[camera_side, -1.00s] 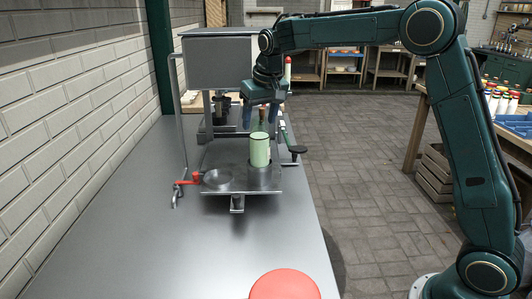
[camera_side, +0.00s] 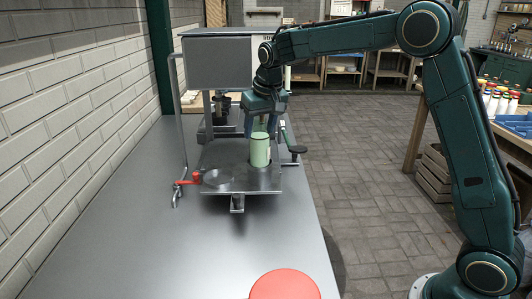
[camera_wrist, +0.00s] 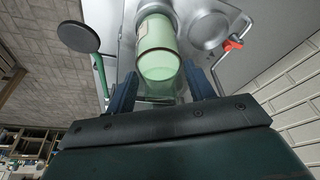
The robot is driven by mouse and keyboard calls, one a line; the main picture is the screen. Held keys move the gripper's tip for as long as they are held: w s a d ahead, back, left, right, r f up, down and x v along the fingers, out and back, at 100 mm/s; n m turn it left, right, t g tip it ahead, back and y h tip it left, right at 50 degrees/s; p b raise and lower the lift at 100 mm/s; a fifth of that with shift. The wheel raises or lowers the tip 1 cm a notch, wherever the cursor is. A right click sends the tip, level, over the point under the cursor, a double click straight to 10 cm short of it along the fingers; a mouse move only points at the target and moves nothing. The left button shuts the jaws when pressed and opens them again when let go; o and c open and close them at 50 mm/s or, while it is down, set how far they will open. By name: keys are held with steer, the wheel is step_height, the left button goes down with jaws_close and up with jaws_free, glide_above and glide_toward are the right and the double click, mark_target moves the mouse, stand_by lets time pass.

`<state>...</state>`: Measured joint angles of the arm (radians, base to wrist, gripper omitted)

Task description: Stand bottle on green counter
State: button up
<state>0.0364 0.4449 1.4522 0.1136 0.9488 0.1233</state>
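The bottle, a pale green cylinder with a narrower glassy upper part (camera_side: 260,151), stands upright over the right round recess of the metal machine plate (camera_side: 240,190). In the wrist view the bottle (camera_wrist: 158,40) lies between my fingers. My gripper (camera_side: 260,126) points down from above, with one blue finger on each side of the bottle's upper part. The fingers (camera_wrist: 160,90) are spread apart, and I see no clear grip on the glass. The gripper body hides the bottle's top in the side view. No green counter can be identified for certain.
A grey machine box (camera_side: 215,62) stands just behind my gripper. A red-handled tap (camera_side: 187,184) is at the plate's left, a dark round knob (camera_side: 297,149) at its right. A red dome (camera_side: 285,285) is in front. The steel counter (camera_side: 130,215) is clear at left.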

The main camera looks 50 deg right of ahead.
steer(key=shift+r, duration=0.25)
steer(key=shift+r, duration=1.35)
steer(key=shift+r, duration=0.1)
steer(key=shift+r, duration=2.4)
steer(key=shift+s+a+r, duration=0.15)
steer(key=shift+s+a, duration=0.5)
steer(key=shift+s, duration=0.15)
steer(key=s+a, duration=0.3)
steer(key=s, duration=0.4)
steer(key=s+a, duration=0.3)
steer(key=s, duration=0.5)
step_height(320, 180, down, 13)
steer(key=shift+w, duration=0.15)
